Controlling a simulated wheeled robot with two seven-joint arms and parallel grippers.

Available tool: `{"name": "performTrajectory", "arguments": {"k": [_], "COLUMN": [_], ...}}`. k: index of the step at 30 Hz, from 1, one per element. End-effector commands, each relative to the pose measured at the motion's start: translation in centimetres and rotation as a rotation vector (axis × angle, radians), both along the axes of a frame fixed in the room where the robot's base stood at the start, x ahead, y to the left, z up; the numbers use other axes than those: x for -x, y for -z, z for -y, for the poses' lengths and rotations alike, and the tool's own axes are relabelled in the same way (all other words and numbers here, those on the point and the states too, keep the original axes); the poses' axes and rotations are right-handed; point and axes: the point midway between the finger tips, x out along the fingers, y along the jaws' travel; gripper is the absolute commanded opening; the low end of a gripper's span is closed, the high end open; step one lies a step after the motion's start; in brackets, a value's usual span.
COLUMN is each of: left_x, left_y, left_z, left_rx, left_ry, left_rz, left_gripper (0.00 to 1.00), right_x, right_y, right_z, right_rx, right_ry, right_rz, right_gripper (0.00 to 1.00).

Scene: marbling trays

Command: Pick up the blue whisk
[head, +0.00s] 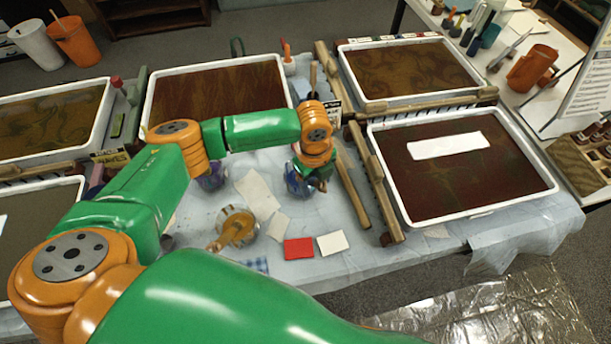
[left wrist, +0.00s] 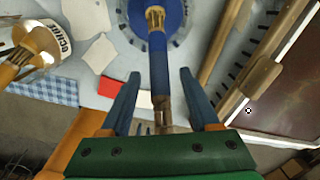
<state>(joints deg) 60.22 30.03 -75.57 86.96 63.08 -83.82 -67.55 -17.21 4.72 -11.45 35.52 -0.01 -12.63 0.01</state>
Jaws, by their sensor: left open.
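The blue whisk (left wrist: 159,58) shows in the left wrist view as a blue shaft with tan bristles at its far end and a tan tip near my palm. Its bristle end is at a blue jar (left wrist: 176,16), which also shows in the head view (head: 294,184). My left gripper (left wrist: 159,73) is open, with one finger on each side of the shaft and visible gaps between. In the head view my left gripper (head: 321,176) is at the blue jar, and my wrist hides most of the whisk. My right gripper is not in view.
A jar with a tan whisk (head: 237,226) stands left of the blue jar. Red (head: 298,248) and white (head: 333,242) cards lie in front. Wooden rails (head: 375,182) and a tray with a white strip (head: 452,197) are to the right. A purple jar (head: 211,178) stands further left.

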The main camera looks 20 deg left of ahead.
Motion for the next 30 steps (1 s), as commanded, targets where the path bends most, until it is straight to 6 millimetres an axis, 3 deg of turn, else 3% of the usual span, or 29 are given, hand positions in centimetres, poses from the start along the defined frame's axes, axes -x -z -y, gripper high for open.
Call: {"name": "performTrajectory", "arguments": {"k": [4, 11, 21, 30], "left_x": [0.0, 0.0, 0.0, -0.1], "left_y": [0.0, 0.0, -0.6, -7.9], "left_z": [0.0, 0.0, 0.0, 0.1], "left_rx": [0.000, 0.001, 0.000, 0.002], "left_ry": [0.000, 0.000, 0.001, 0.001], "left_rz": [0.000, -0.001, 0.001, 0.005], "left_gripper": [0.62, 0.00, 0.00, 0.00], "right_x": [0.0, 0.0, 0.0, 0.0], "right_y": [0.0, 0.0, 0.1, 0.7], "right_z": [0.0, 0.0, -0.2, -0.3], "right_rx": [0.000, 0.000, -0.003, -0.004], "right_ry": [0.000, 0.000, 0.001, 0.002], "right_rz": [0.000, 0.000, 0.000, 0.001], "right_gripper": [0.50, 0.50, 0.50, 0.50]}}
